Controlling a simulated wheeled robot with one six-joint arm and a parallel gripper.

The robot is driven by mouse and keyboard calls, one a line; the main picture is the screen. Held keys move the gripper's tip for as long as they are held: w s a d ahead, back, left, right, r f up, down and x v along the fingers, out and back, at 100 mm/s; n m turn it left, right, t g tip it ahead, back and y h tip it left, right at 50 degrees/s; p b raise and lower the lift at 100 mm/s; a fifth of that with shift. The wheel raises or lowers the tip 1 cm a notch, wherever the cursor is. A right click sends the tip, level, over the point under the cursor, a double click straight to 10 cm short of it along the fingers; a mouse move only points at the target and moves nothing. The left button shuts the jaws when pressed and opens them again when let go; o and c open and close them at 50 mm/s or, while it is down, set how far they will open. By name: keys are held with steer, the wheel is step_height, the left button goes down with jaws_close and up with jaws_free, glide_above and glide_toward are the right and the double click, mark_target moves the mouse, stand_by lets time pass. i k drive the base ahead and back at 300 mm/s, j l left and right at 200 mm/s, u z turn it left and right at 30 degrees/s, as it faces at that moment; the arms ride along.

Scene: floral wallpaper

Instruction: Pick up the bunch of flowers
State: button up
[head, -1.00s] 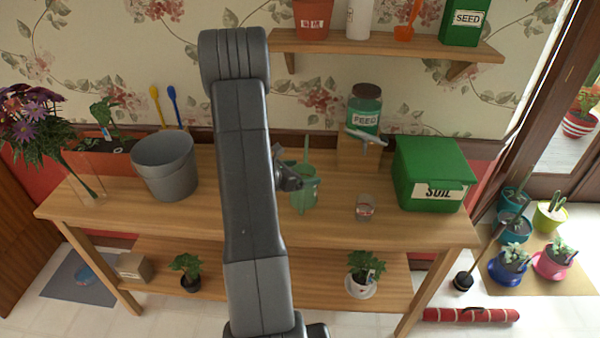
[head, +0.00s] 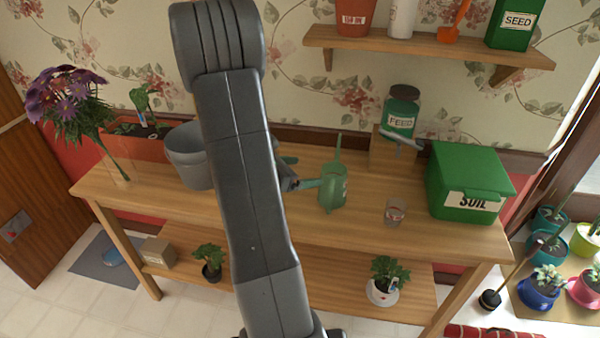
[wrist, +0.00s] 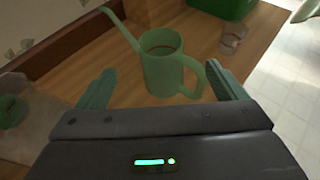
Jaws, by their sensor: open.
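The bunch of purple flowers (head: 68,105) with dark green leaves stands at the left end of the wooden table (head: 440,232) in the head view. Its stems go down into a clear vase (head: 118,172). The flowers do not show clearly in the wrist view. My gripper (wrist: 163,86) is open and empty, its two teal fingers spread wide.
A grey bucket (head: 188,155) and an orange planter (head: 150,147) stand between the flowers and my arm. A glass (head: 395,213), a green soil box (head: 468,180) and a feed jar (head: 402,110) are to the right. A shelf (head: 430,47) hangs above.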

mark_target(85, 118)
steer(key=u, duration=1.35)
